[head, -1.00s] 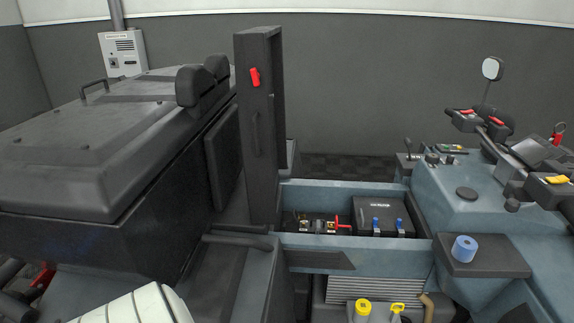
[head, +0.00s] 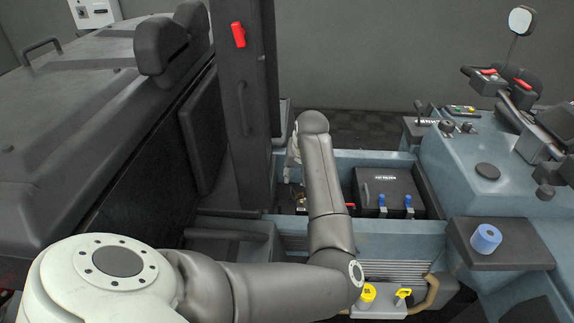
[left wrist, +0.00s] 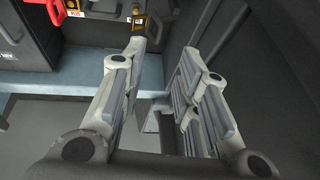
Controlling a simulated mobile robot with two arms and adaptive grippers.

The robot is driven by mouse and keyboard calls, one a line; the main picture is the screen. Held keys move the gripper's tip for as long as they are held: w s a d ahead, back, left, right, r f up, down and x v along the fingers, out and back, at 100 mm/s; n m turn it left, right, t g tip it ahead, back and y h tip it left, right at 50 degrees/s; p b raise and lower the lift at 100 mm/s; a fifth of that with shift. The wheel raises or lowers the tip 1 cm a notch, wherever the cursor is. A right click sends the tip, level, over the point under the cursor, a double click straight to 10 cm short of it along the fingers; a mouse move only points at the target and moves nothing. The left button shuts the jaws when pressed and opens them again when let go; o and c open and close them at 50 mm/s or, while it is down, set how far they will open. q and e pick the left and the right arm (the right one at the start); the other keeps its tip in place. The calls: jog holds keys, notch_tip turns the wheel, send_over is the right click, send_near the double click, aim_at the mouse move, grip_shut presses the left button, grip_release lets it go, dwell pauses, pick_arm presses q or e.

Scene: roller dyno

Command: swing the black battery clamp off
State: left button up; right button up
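The battery compartment (head: 375,240) is open in the head view, with my left arm reaching over it. My left gripper (left wrist: 163,57) is open, with an empty gap between its two fingers in the left wrist view. A brass-coloured terminal part (left wrist: 138,18) shows just beyond its left fingertip. A red clamp (left wrist: 74,6) lies further left, by a "PLUS" label; its red also shows in the head view (head: 350,207). I cannot clearly make out the black battery clamp; my arm covers much of that area. My right gripper is not in view.
A black box (head: 388,188) with blue levers stands right of my forearm. A tall dark upright panel (head: 242,120) with a red handle stands close on the left. A blue roll (head: 486,238) sits on the right ledge. Yellow caps (head: 367,293) are in front.

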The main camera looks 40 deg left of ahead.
aim_at(291, 190)
pick_arm(q)
jog(key=p+x, duration=0.1)
jog(key=x, duration=0.9)
jog(key=shift+f, duration=0.2)
jog(key=shift+d, duration=0.1)
grip_shut()
